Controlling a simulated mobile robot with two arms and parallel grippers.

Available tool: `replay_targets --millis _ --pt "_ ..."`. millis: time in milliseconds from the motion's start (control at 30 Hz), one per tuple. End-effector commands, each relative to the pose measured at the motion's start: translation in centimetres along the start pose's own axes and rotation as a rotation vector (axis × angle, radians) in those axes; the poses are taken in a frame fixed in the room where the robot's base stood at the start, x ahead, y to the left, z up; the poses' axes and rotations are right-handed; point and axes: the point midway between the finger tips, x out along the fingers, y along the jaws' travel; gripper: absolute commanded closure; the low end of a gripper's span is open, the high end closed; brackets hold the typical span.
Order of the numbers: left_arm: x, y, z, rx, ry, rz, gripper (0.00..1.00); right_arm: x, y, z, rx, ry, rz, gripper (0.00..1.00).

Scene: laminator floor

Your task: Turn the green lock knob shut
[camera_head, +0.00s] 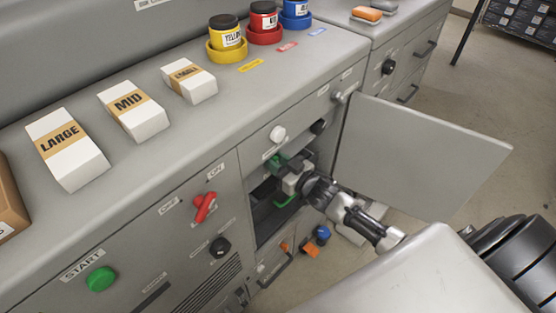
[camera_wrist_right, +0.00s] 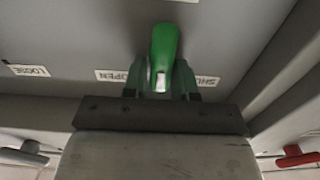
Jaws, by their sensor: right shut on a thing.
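The green lock knob (camera_wrist_right: 164,45) shows in the right wrist view as a bright green lever on a grey panel. It stands between a label reading OPEN (camera_wrist_right: 112,76) and a partly covered SHUT label (camera_wrist_right: 208,80). My right gripper (camera_wrist_right: 160,80) has its dark green fingers on either side of the knob's near end and is shut on it. In the head view my right gripper (camera_head: 284,165) reaches into the open cabinet bay; the knob cannot be told apart from the green fingers there. My left gripper is not in view.
The grey cabinet door (camera_head: 420,155) stands open to the right of my right arm. Below the gripper is a dark compartment with a green part (camera_head: 287,201). A red handle (camera_wrist_right: 298,156) shows in the wrist view. A red switch (camera_head: 205,207) is on the front panel.

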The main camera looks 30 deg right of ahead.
Motion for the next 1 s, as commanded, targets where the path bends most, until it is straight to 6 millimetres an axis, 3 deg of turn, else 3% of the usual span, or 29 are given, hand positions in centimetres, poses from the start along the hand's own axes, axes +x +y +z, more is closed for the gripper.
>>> replay_targets --millis 600,1000 --pt "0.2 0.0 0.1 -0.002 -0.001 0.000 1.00 0.0 -0.9 0.3 -0.562 0.000 0.001 0.96" --pt "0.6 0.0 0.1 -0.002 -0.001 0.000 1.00 0.0 -1.2 0.6 -0.774 -0.001 0.000 0.96"
